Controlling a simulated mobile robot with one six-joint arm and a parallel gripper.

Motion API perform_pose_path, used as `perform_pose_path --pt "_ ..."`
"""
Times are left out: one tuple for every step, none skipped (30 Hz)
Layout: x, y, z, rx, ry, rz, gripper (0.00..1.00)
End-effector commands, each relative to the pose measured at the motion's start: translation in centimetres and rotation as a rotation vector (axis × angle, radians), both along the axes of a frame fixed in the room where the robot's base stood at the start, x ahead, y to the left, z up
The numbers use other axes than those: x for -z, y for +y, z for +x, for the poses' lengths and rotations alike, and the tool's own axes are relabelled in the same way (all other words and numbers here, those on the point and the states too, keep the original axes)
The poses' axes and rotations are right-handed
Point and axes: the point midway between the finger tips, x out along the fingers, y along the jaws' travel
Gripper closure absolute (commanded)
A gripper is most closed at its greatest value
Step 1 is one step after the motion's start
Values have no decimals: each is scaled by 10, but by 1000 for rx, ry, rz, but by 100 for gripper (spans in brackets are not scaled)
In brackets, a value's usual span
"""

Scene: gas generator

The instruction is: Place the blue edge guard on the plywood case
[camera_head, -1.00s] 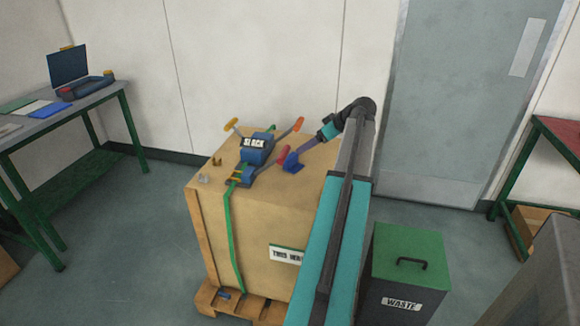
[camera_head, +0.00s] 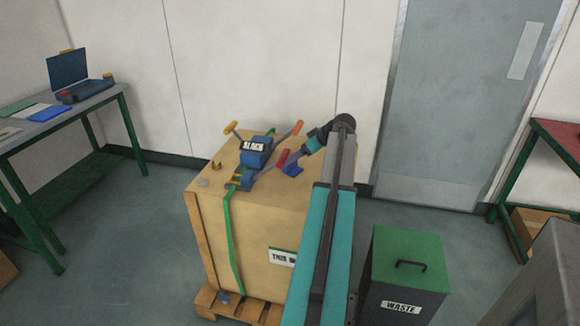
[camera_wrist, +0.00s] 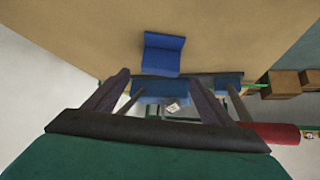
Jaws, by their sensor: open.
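The blue edge guard (camera_head: 293,169) shows at the right part of the plywood case's (camera_head: 270,195) top, near the ratchets. In the wrist view the edge guard (camera_wrist: 163,54) is a bent blue piece against the tan case (camera_wrist: 90,35). My gripper (camera_head: 304,158) is above the case top, close by the guard. In the wrist view my gripper's (camera_wrist: 160,78) fingers are spread, with the guard just beyond the tips and no finger closed on it. I cannot tell whether a finger touches it, or whether it sits flat on the case.
A blue ratchet marked SLACK (camera_head: 256,151) and a second ratchet (camera_head: 241,181) on a green strap (camera_head: 229,235) lie left of the guard. A waste bin (camera_head: 403,270) stands right of the case.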

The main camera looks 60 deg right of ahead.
Motion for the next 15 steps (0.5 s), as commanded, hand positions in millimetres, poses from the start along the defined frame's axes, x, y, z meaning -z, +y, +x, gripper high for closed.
perform_pose_path --pt "2 -1 3 0 0 0 23" --pt "3 -1 4 0 0 -1 23" --pt "4 -1 5 0 0 -1 23" --pt "5 0 5 0 0 -1 23" --pt "5 0 6 0 0 -1 23" --pt "5 0 6 0 0 -1 23" --pt "5 0 6 0 0 -1 23" --pt "5 0 6 0 0 -1 23" --pt "5 0 6 0 0 -1 23" --pt "5 0 6 -1 0 -1 23" --pt "5 0 6 -1 0 -1 23" --pt "5 0 6 -1 0 -1 23" --pt "5 0 6 -1 0 -1 23" --pt "6 0 6 -1 0 -1 23" --pt "6 0 7 -1 0 -1 23"
